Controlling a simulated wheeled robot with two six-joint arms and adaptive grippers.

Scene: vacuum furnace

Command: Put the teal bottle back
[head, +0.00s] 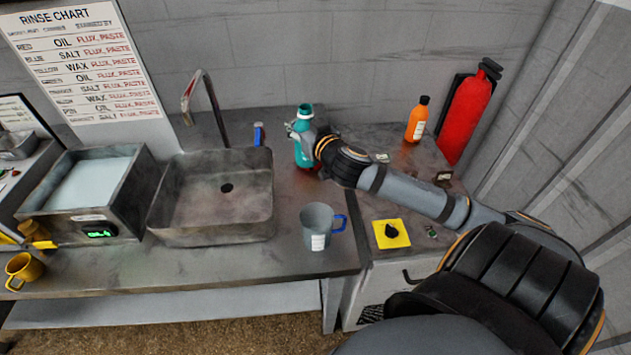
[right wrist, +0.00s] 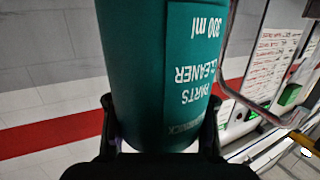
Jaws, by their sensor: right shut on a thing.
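The teal bottle (head: 303,151) stands upright at the back of the metal counter, right of the sink, in the head view. My right gripper (head: 304,133) is shut on it, and its arm reaches in from the right. I cannot tell whether the bottle's base touches the counter. My left gripper is not in view.
A sink (head: 215,190) with a tap is left of the bottle. A grey mug (head: 317,222) with a blue handle stands in front. An orange bottle (head: 417,120) and a red extinguisher (head: 466,115) are at the right. A yellow plate with a black knob (head: 391,232) is nearer.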

